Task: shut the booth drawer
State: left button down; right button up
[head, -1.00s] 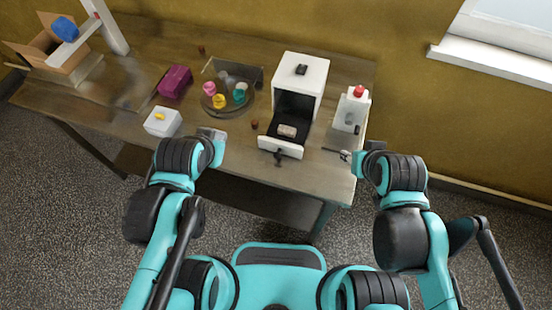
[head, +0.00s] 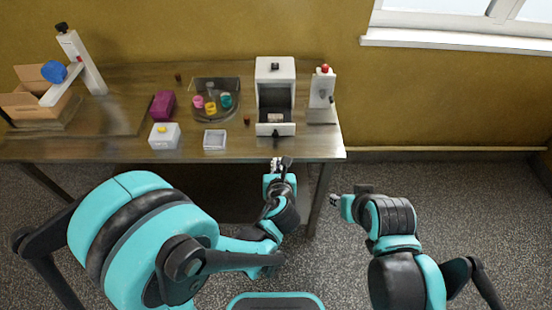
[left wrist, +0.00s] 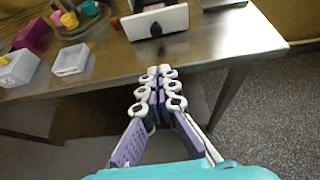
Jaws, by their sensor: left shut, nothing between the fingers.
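The white booth (head: 275,68) stands at the back right of the table with its dark front opening toward me. Its drawer (head: 276,129) is pulled out, with a white front, a dark knob and a small pale item (head: 276,117) inside. The drawer front also shows at the top of the left wrist view (left wrist: 157,24). My left gripper (head: 280,163) is shut and empty, just in front of the drawer at the table's front edge, apart from it. My right gripper (head: 334,200) is off the table at the lower right; its fingers are too small to read.
A white dispenser with a red top (head: 321,88) stands right of the booth. Left of it are a small white tray (head: 215,148), a round tray with coloured cups (head: 232,112), a white box (head: 164,142) and a purple block (head: 162,104). The table front edge (head: 230,157) is close.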

aim_at(276, 116)
pick_arm(q)
jog(key=b+x, duration=0.3)
jog(key=x, duration=0.7)
jog(key=shift+f, duration=0.2)
jog(key=shift+w+a+r, duration=0.1)
jog(key=shift+w+r, duration=0.05)
jog(key=shift+w, duration=1.05)
jog(key=shift+w+r, duration=0.15)
jog(key=shift+w, duration=0.6)
jog(key=w, duration=1.4)
jog(key=shift+w+b, duration=0.1)
jog(key=shift+b, duration=0.3)
jog(key=shift+r, duration=0.1)
jog(key=shift+w, duration=0.1)
